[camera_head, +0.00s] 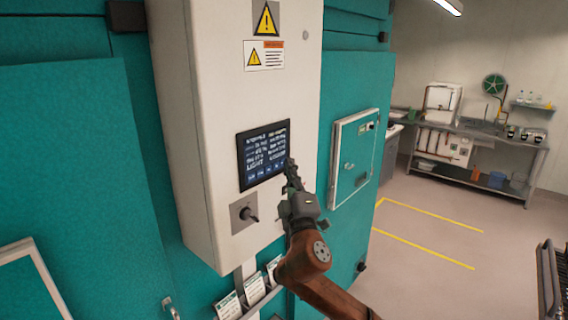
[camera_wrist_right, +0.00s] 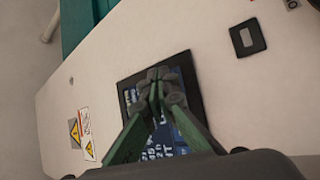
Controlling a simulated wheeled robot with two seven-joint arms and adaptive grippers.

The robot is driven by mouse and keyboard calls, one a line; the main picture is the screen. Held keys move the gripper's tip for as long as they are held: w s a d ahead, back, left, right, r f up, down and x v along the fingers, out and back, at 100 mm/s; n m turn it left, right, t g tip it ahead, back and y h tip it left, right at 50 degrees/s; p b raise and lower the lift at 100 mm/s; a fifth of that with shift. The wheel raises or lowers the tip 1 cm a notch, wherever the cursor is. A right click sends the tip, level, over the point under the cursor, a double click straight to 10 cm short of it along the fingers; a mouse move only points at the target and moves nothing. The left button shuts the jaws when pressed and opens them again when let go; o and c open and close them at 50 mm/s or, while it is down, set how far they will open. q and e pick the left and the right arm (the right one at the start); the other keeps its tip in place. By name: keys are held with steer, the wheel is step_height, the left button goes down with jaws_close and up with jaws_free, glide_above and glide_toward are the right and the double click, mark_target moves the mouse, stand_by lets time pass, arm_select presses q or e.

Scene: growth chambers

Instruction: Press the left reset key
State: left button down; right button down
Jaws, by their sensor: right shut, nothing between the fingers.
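A dark control screen (camera_head: 262,153) with rows of white text is set in the front of a white cabinet (camera_head: 240,60). A row of small marks runs along the screen's lower edge; I cannot read which of them is a reset key. My right gripper (camera_head: 290,166) is shut and empty, in front of the screen's right edge. In the right wrist view, the shut fingertips (camera_wrist_right: 158,76) overlap the screen (camera_wrist_right: 186,80) and hide part of it. I cannot tell whether they touch it. My left gripper is not in view.
A rotary switch (camera_head: 245,213) on a grey plate sits below the screen. Warning labels (camera_head: 264,55) are above it. A teal wall with a small framed door (camera_head: 354,155) lies to the right. Card holders (camera_head: 254,288) hang below the cabinet. Open floor (camera_head: 430,225) lies further right.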

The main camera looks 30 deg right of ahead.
steer(key=shift+s, duration=0.1)
stand_by(0.3)
steer(key=shift+s+d, duration=0.25)
steer(key=shift+s, duration=0.35)
steer(key=s, duration=0.1)
steer(key=s+d+p, duration=0.1)
steer(key=s, duration=0.1)
steer(key=s+d, duration=0.1)
steer(key=shift+s, duration=0.3)
stand_by(0.6)
